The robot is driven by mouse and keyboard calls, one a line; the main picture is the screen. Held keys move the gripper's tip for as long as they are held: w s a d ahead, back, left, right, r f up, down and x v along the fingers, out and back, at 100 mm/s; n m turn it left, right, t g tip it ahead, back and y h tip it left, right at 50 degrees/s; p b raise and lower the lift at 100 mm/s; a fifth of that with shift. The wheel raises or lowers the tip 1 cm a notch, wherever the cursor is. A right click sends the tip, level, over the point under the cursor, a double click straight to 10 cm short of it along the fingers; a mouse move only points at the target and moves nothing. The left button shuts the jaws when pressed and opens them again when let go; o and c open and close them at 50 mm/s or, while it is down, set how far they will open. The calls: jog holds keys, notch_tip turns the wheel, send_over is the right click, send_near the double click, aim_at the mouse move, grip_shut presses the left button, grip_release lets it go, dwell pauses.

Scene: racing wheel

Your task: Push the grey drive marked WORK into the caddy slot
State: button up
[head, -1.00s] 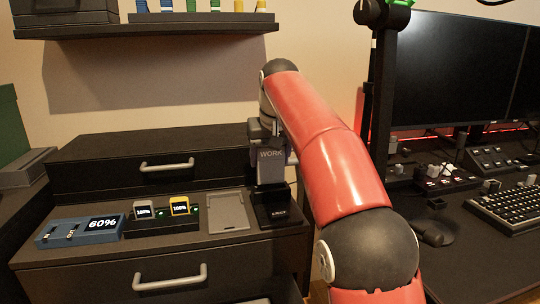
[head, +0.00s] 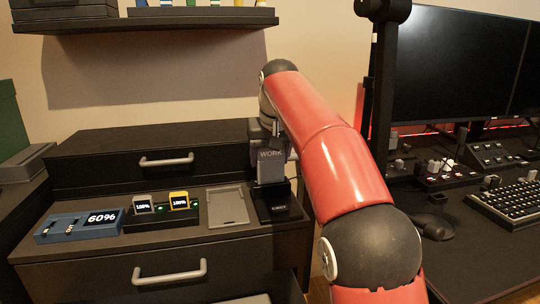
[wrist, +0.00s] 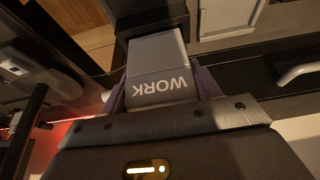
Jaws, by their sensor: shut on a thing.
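The grey drive marked WORK (head: 271,166) is upright above the black caddy (head: 277,205) on the cabinet top. In the wrist view the drive (wrist: 158,62) sits between the two fingers of my gripper (wrist: 160,88), label upside down.
A drawer front with a handle (head: 167,161) rises behind. Monitors (head: 450,80) and a keyboard (head: 508,204) stand right.

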aim_at(271, 157)
jog(key=shift+f+b, duration=0.95)
jog(key=shift+f, duration=0.45)
jog(key=o, duration=1.2)
jog(key=shift+c, duration=0.2)
jog(key=shift+r, duration=0.1)
jog(key=p+v, duration=0.2)
jog(key=v, duration=0.5)
jog(key=shift+s+d+r, duration=0.1)
jog(key=shift+s+r, duration=0.1)
jog(key=shift+r, duration=0.1)
